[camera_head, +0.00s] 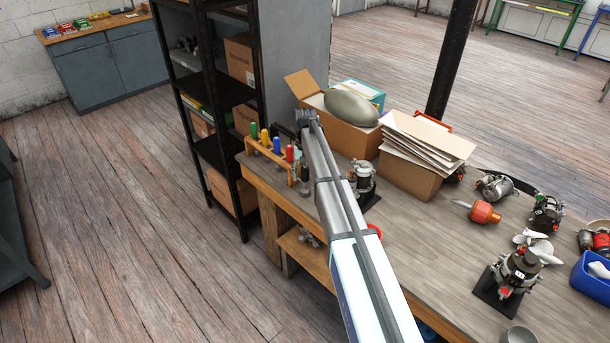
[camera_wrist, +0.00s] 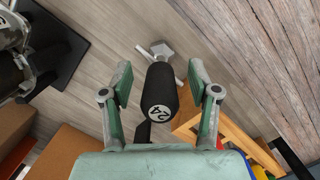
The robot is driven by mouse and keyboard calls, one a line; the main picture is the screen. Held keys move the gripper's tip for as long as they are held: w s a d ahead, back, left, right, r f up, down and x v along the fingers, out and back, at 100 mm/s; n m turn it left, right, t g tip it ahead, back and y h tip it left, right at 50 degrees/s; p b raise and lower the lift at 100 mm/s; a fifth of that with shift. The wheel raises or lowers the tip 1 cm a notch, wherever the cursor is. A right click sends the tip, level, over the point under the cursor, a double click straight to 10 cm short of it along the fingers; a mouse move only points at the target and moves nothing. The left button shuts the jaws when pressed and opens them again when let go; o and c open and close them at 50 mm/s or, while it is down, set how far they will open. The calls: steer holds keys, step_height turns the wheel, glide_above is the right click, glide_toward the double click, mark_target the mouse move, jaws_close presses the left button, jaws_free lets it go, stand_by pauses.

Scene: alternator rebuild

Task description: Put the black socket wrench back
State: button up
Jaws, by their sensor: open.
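The black socket wrench (camera_wrist: 161,92) has a round black handle marked 24. In the wrist view the handle lies between the fingers of my gripper (camera_wrist: 160,72), with gaps on both sides. A grey metal part shows beyond its far end. My gripper is open. In the head view a dark handle (camera_head: 305,173) shows just left of my arm, at the right end of the wooden tool rack (camera_head: 278,170). The rack holds upright tools with green, yellow, blue and red handles. The rack's edge also shows in the wrist view (camera_wrist: 232,133). I cannot tell whether the wrench sits in the rack.
A black shelf unit (camera_head: 222,150) stands left of the workbench (camera_head: 395,230). Open cardboard boxes (camera_head: 350,137) stand behind my arm. An alternator on a black stand (camera_head: 364,177) is close to my arm's right. More alternators and an orange-handled tool (camera_head: 484,212) lie further right.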

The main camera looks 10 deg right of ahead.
steer(key=r, duration=0.3)
steer(key=w+r, duration=0.1)
steer(key=r, duration=0.3)
steer(key=w+r, duration=0.1)
steer(key=r, duration=0.3)
steer(key=shift+d, duration=0.15)
steer(key=shift+r+p, duration=1.2)
steer(key=shift+r, duration=1.2)
steer(key=s+f+g+b, duration=0.1)
steer(key=s+f, duration=1.6)
steer(key=s, duration=0.4)
steer(key=s+f+n+g+b, duration=0.1)
steer(key=s+f+g+b, duration=0.1)
steer(key=s+f, duration=1.5)
steer(key=s+f+n+g+b, duration=0.1)
steer(key=s+f+g+b, duration=0.1)
steer(key=s+f, duration=1.5)
steer(key=s, duration=0.9)
steer(key=shift+s, duration=0.3)
